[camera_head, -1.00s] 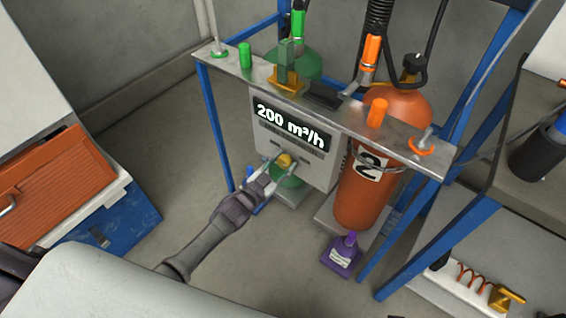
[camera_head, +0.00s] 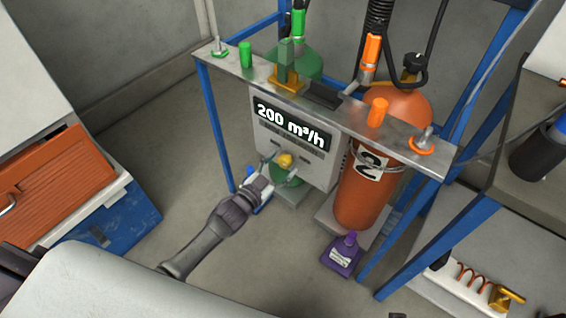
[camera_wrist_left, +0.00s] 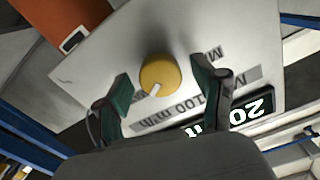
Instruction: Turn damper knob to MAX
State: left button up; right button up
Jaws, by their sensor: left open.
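The damper knob (camera_head: 286,160) is yellow and round, on the front of the grey panel box (camera_head: 322,168). In the left wrist view the knob (camera_wrist_left: 160,75) has a white pointer mark toward the lower left in the picture, on the side of the "100 m³/h" label. A partly hidden label starting with "M" is to its right. The display (camera_head: 291,127) reads 200 m³/h. My left gripper (camera_head: 281,166) is open in front of the panel. In the left wrist view its green-padded fingers (camera_wrist_left: 162,86) stand either side of the knob, with gaps. My right gripper is not in view.
A metal shelf (camera_head: 350,122) with green and orange fittings overhangs the panel. Blue frame posts flank the panel. The floor at left is clear up to an orange-lidded blue box (camera_head: 128,218).

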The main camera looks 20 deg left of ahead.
pick_arm(q)
jog(key=v, duration=1)
jog(key=shift+s, duration=0.4)
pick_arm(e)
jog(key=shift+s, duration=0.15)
pick_arm(q)
jog(key=shift+a, duration=0.15)
jog(key=s+f+n+g+y, duration=0.45)
jog(key=s+f+g, duration=0.25)
jog(key=f, duration=0.4)
jog(key=s+f+g+p, duration=0.3)
jog(key=s+p, duration=0.3)
jog(key=s, duration=0.5)
jog(key=s+a+f+g+y+p, duration=0.1)
jog(key=s+f+g+p, duration=0.2)
jog(key=s+p, duration=0.3)
jog(key=s+a+f+g+p, duration=0.1)
jog(key=s+f+g+p, duration=0.2)
jog(key=s, duration=1.2)
notch_tip(320, 180, down, 2)
jog(key=p, duration=0.2)
jog(key=shift+s+y+p, duration=0.35)
jog(key=shift+p, duration=0.05)
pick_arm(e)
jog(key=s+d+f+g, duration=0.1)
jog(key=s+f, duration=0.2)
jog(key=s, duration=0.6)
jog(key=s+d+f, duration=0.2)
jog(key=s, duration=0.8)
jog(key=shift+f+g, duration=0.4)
